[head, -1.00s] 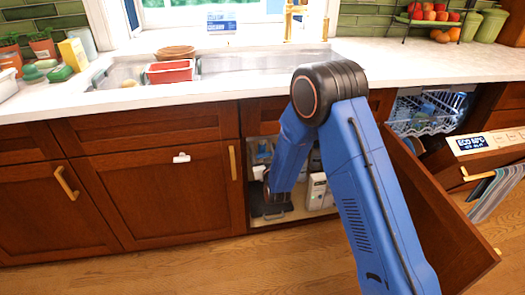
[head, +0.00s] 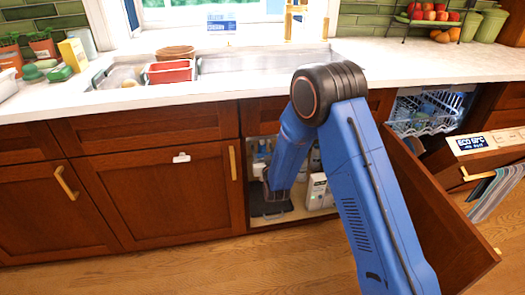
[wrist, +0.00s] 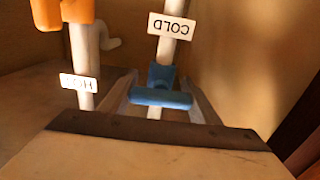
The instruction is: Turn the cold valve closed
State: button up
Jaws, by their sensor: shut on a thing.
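The cold valve's blue handle (wrist: 161,97) is in the wrist view, on a white pipe below an upside-down COLD label (wrist: 171,26). Its bar lies crosswise to the pipe. My gripper (wrist: 158,84) has a finger on each side of the handle and is shut on it. In the head view my arm reaches into the open cabinet under the sink, and the valve and fingers are hidden there.
A hot pipe with a white label (wrist: 79,82) and an orange handle (wrist: 62,13) stands close on the left. The open cabinet door (head: 440,215) is right of my arm. A white box (head: 320,190) stands inside the cabinet.

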dwell(0.3)
jog(key=o, duration=1)
jog(key=shift+o, duration=0.2)
jog(key=v, duration=1.7)
jog(key=shift+s, duration=0.25)
jog(key=shift+w+d+r, duration=0.1)
jog(key=shift+r, duration=0.05)
